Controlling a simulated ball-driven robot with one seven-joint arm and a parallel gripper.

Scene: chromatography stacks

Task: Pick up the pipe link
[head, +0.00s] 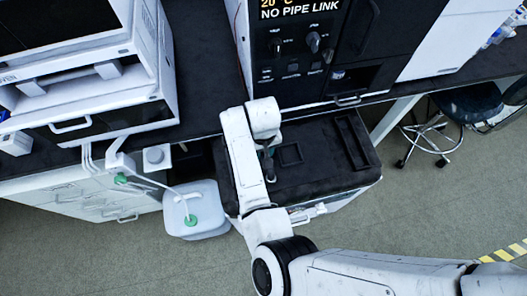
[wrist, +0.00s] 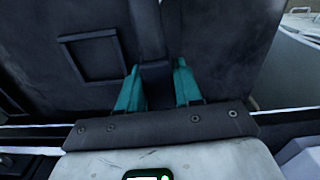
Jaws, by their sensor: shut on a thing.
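My gripper (wrist: 158,75) shows in the wrist view with two teal fingers, one on each side of a dark grey part, which I take to be the pipe link (wrist: 155,72). The fingers are closed on it, and it blends into the dark surface behind, so its full shape is hard to make out. In the head view my gripper (head: 269,172) points down over the black-topped cart (head: 325,170), left of a square recess. My arm hides much of the grip there. I cannot tell whether the link touches the top.
A dark instrument (head: 300,50) reading "NO PIPE LINK" stands on the bench behind the cart. A white instrument (head: 100,75) is at left, with a white container (head: 195,205) and tubing below it.

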